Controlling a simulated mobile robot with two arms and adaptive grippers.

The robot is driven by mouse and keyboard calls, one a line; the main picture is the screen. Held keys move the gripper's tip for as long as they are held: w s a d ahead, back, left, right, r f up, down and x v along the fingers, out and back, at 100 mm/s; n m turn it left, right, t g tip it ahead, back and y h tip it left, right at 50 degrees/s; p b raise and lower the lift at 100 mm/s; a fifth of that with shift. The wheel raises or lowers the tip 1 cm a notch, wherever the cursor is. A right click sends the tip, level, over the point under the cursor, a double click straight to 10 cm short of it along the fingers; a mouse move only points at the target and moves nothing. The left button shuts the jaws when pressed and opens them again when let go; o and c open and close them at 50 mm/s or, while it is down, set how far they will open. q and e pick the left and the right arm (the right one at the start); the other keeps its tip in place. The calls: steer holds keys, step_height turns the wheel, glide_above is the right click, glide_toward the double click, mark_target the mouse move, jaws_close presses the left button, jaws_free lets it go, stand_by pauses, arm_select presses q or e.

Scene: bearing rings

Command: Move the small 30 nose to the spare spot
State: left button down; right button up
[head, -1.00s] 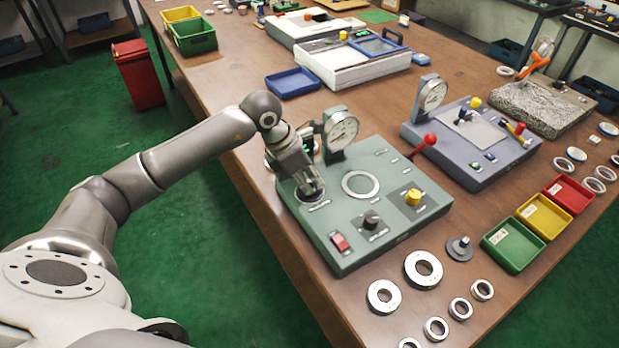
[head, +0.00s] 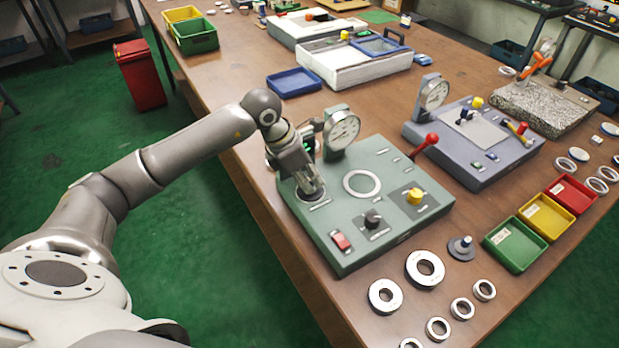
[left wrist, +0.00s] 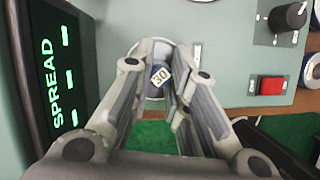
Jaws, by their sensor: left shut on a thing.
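The small nose (left wrist: 160,76) carries a "30" label and sits between my left gripper's fingers in the left wrist view. My left gripper (left wrist: 161,85) is shut on it. In the head view my left gripper (head: 312,191) points down at the left side of the green-grey machine (head: 345,255), low over a round spot there. The fingers hide most of the nose in that view, and I cannot tell whether it touches the machine top. My right gripper is not in view.
A dial gauge (head: 342,129) stands close behind my left gripper. A white ring mark (head: 362,183), a red lever (head: 431,139) and knobs are on the machine. A grey flanged part (head: 461,248), several steel rings (head: 425,268) and a green tray (head: 516,245) lie to the right.

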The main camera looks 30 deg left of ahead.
arm_select(q)
steer(key=shift+s+a+f, duration=0.2)
steer(key=shift+a+f, duration=0.05)
steer(key=shift+f, duration=0.15)
steer(key=c, duration=1.7)
jaws_free()
steer(key=o, duration=0.4)
steer(key=shift+w+a, duration=0.15)
steer(key=shift+w, duration=0.05)
steer(key=shift+r, duration=0.3)
steer(key=v, duration=1.1)
steer(key=shift+r, duration=0.3)
